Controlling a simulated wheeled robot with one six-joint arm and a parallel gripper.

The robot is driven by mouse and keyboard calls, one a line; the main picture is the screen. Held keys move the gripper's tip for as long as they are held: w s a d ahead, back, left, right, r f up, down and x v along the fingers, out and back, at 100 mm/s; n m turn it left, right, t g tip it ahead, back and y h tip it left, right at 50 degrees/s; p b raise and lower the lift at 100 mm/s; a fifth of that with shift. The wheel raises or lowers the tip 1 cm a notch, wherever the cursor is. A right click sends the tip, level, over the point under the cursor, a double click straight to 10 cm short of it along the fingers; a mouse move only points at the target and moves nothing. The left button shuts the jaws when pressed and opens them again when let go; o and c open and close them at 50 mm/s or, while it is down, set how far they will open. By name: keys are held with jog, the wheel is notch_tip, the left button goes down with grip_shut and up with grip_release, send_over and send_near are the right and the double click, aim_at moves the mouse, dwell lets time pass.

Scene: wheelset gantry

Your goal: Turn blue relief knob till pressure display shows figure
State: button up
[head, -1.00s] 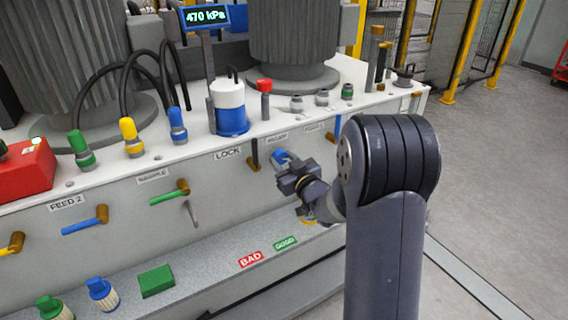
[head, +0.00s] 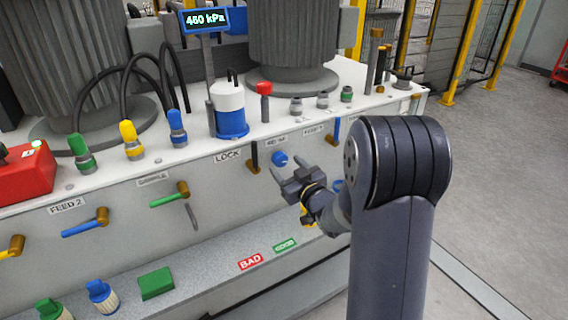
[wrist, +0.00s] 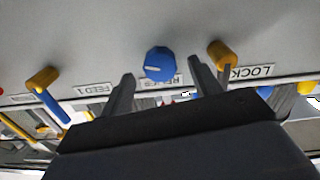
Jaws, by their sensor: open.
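The blue relief knob (head: 279,159) sits on the front panel under a small label, to the right of the LOCK valve. In the wrist view the knob (wrist: 160,64) shows a white pointer mark and lies ahead of and between my fingertips. My gripper (head: 290,174) is open and stands back from the knob, apart from it. Its two fingers (wrist: 162,88) also show in the wrist view with nothing between them. The pressure display (head: 205,20) reads 460 kPa at the top of a post.
The LOCK lever (head: 254,157) is close left of the knob, and the FEED 1 lever (head: 336,130) is to its right. A ledge (head: 205,262) with BAD and GOOD labels runs below.

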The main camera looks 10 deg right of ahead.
jog(key=v, duration=0.8)
jog(key=shift+s+p, duration=0.2)
jog(key=shift+p, duration=0.25)
jog(key=shift+w, duration=0.1)
jog(key=b+x, duration=0.1)
jog(key=x, duration=0.9)
jog(key=shift+w+a, duration=0.1)
jog(key=shift+w, duration=0.3)
jog(key=shift+r, duration=0.1)
jog(key=shift+f+b, duration=0.2)
jog(key=shift+b, duration=0.1)
